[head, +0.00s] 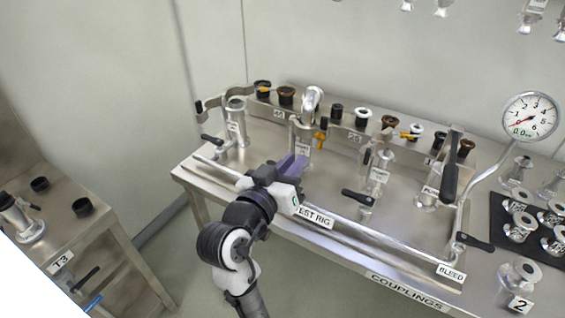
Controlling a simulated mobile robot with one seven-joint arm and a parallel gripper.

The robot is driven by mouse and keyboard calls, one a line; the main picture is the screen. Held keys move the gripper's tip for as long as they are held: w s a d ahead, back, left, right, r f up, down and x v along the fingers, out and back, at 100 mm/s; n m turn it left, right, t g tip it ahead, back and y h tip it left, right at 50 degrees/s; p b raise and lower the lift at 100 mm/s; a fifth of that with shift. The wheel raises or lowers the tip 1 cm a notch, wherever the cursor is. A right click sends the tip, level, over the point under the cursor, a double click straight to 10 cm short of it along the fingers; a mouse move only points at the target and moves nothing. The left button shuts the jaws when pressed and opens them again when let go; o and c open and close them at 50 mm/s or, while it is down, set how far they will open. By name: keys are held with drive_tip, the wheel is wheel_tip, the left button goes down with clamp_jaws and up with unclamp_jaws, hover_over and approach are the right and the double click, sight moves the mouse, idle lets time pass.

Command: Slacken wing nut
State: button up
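My gripper (293,163), with purple fingers, is over the front left of the steel bench, in front of a labelled upright pipe port (304,146). I cannot tell whether its fingers are apart or touch anything. A small orange-yellow part (320,140), perhaps a wing nut, sits at the right side of that port, just beyond the fingertips. Another yellow part (411,135) shows farther right among the back row fittings. Which one is the wing nut is too small to tell.
A front rail labelled TEST RIG (314,216) runs below my arm. Other ports with black levers stand at the left (235,125) and right (379,172). A pressure gauge (529,116) reads near zero. A side table (62,235) is at far left.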

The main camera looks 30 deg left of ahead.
drive_tip(key=shift+s+p, duration=1.75)
drive_tip(key=shift+p, duration=0.75)
drive_tip(key=shift+a, duration=0.1)
